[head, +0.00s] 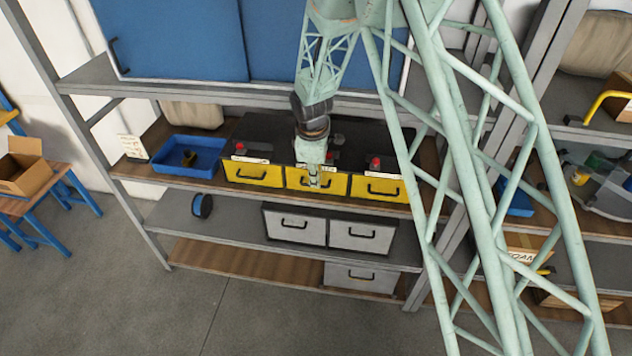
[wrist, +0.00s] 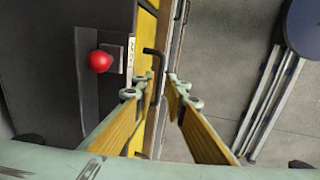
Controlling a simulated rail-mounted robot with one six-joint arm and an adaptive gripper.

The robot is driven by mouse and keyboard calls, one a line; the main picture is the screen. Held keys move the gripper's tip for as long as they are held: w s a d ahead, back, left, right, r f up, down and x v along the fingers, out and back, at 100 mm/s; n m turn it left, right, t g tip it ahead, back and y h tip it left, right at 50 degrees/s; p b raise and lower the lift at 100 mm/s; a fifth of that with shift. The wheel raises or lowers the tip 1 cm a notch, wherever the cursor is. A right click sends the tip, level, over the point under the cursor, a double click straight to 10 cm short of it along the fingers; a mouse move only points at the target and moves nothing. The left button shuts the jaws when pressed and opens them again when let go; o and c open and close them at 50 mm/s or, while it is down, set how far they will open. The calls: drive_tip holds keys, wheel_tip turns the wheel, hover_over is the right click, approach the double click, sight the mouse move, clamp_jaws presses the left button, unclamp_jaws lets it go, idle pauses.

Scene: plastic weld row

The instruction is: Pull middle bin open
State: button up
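The middle bin (head: 335,188) has a yellow front and sits in a dark cabinet between two other yellow bins. Its front looks flush with theirs. My gripper (head: 314,181) is in front of the middle bin, hiding part of its front and handle. In the wrist view the gripper's fingers (wrist: 163,88), with yellow inner pads, are apart.
The left yellow bin (head: 246,174) and right yellow bin (head: 378,190) flank the middle one. Red knobs (head: 375,162) stand on the cabinet top. A blue tray (head: 187,157) is to the left. Grey bins (head: 295,226) sit on the shelf below. The floor in front is clear.

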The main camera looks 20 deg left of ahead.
drive_tip(key=shift+w+f, duration=0.15)
drive_tip(key=shift+f, duration=0.8)
drive_tip(key=shift+c, duration=0.7)
clamp_jaws()
drive_tip(key=shift+s+d+f, duration=0.1)
drive_tip(key=shift+s+f, duration=0.05)
drive_tip(key=shift+s, duration=0.05)
